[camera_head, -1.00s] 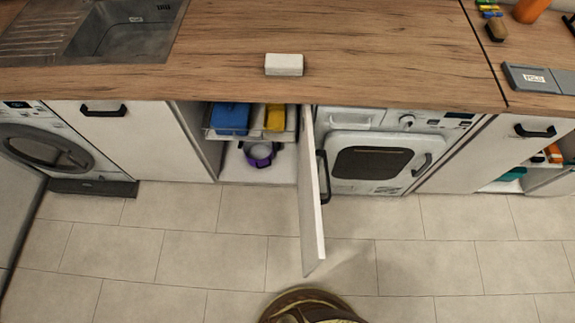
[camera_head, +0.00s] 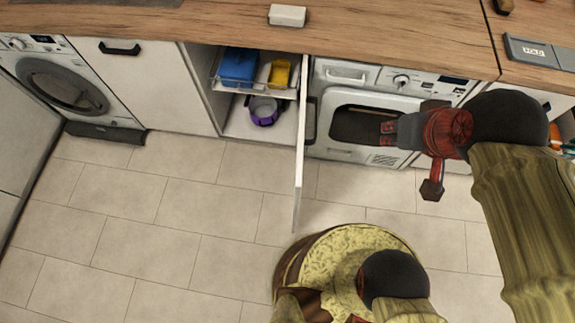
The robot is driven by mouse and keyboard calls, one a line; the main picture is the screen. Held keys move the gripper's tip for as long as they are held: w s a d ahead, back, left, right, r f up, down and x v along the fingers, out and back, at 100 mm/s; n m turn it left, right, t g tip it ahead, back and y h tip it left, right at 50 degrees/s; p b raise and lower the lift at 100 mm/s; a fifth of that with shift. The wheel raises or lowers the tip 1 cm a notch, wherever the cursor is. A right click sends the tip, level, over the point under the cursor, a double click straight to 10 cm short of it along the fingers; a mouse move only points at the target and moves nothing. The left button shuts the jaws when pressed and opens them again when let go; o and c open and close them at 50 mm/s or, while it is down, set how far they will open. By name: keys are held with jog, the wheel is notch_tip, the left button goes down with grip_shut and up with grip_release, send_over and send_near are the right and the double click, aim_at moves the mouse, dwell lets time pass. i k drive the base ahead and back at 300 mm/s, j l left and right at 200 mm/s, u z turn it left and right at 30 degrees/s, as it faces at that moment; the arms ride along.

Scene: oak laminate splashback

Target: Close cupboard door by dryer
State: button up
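The cupboard door (camera_head: 300,150) is a pale panel seen nearly edge-on. It stands open, swung out from the cupboard (camera_head: 215,92) left of the dryer (camera_head: 350,110). Its dark handle (camera_head: 310,122) shows on the side facing the dryer. My gripper (camera_head: 388,133) is in front of the dryer, right of the door and apart from it, pointing left. Nothing shows held in it. Its fingers are too small and dark to tell whether they are open or shut. My arm hides the dryer's right part.
Inside the cupboard are a blue box (camera_head: 239,67), a yellow item (camera_head: 280,73) and a purple-and-white pot (camera_head: 264,111). A washing machine (camera_head: 70,85) stands at the left. A white block (camera_head: 287,15) lies on the wooden worktop (camera_head: 390,40). The tiled floor (camera_head: 180,210) left of the door is clear.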

aim_at(304, 99)
jog(key=i+l+u, duration=0.1)
jog(key=l+u, duration=0.15)
jog(key=u, duration=0.2)
jog(key=i+l+u, duration=0.1)
jog(key=l+u, duration=0.2)
jog(key=u, duration=0.15)
jog(key=l+u, duration=0.3)
jog(key=u, duration=0.15)
jog(key=k+j+u, duration=0.1)
jog(key=j, duration=0.25)
jog(key=k+j, duration=0.3)
jog(key=k+j+u, duration=0.15)
jog(key=j, duration=0.25)
jog(key=k, duration=0.05)
